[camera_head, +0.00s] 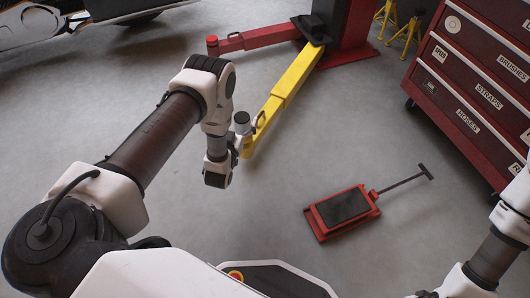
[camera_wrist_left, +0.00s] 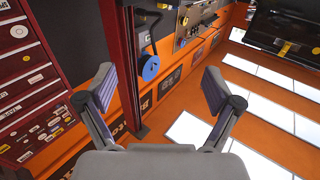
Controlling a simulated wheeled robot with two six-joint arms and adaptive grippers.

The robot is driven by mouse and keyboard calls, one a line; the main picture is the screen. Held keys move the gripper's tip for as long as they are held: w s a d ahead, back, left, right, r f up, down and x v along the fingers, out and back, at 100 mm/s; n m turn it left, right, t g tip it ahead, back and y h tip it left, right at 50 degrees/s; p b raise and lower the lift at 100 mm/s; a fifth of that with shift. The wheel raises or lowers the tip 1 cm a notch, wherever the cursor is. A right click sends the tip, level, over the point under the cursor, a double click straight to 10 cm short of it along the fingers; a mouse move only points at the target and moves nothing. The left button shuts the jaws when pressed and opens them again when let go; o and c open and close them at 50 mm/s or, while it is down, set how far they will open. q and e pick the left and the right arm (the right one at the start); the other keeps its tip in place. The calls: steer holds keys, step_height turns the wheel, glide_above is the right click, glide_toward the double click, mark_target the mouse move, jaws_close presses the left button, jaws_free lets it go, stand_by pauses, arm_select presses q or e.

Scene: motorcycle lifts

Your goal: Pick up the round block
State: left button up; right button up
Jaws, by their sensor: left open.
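I cannot make out a round block for certain in either view. My left arm reaches over the floor in the head view, its wrist beside the near end of the yellow lift arm (camera_head: 290,80). A small dark round-topped piece (camera_head: 242,117) shows there; I cannot tell whether it belongs to my wrist. In the left wrist view my left gripper (camera_wrist_left: 160,82) is open and empty, its two fingers wide apart. It faces the orange wall, with nothing between the fingers close by. My right arm shows at the right edge of the head view; its gripper is out of frame.
A red dolly (camera_head: 343,208) with a black top and handle lies on the floor. A red drawer cabinet (camera_head: 470,90) stands at the right. The red lift arm (camera_head: 255,40) and yellow stands (camera_head: 405,35) are at the back. A blue round item (camera_wrist_left: 151,68) hangs by a column.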

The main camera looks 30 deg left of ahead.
mark_target(240, 125)
arm_select(q)
steer(key=f, duration=0.2)
steer(key=s+f+b, duration=0.1)
steer(key=f, duration=0.1)
steer(key=a+f+b, duration=0.1)
steer(key=f, duration=0.2)
steer(key=shift+s, duration=0.2)
steer(key=b+x, duration=0.1)
steer(key=x, duration=0.1)
steer(key=b+x, duration=0.2)
steer(key=x, duration=0.1)
steer(key=f+b+x, duration=0.1)
steer(key=x, duration=0.1)
steer(key=shift+w+a, duration=0.2)
steer(key=shift+a, duration=0.05)
steer(key=shift+r, duration=0.2)
arm_select(e)
step_height(240, 125, down, 9)
steer(key=shift+a, duration=0.15)
arm_select(q)
steer(key=c, duration=1.5)
arm_select(e)
steer(key=shift+w, duration=0.1)
